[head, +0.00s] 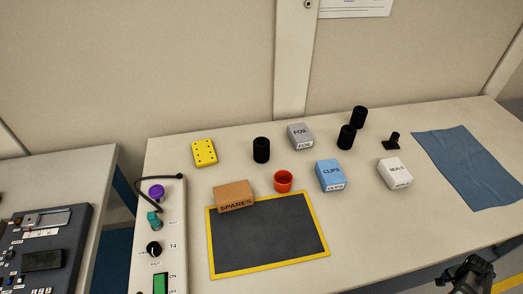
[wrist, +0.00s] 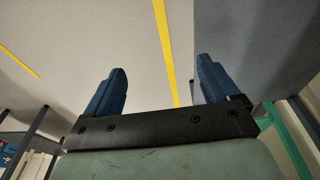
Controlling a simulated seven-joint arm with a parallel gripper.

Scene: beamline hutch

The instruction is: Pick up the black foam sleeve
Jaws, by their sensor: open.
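Three black cylinders stand upright on the bench in the head view, and I cannot tell for certain which is the black foam sleeve. One cylinder (head: 261,150) stands left of the grey FOIL box. A second (head: 346,137) stands right of that box, and a third (head: 358,117) is just behind the second. My gripper (head: 472,274) shows at the lower right, well away from them and near the bench's front edge. In the wrist view my gripper (wrist: 161,76) has its two blue fingers spread wide, with nothing between them.
Near the cylinders are the FOIL box (head: 300,137), blue CLIPS box (head: 331,176), white SEALS box (head: 394,173), red cup (head: 283,181) and a small black stand-like part (head: 394,142). A SPARES box (head: 234,196) touches the yellow-edged mat (head: 268,240). A blue cloth (head: 468,165) lies right.

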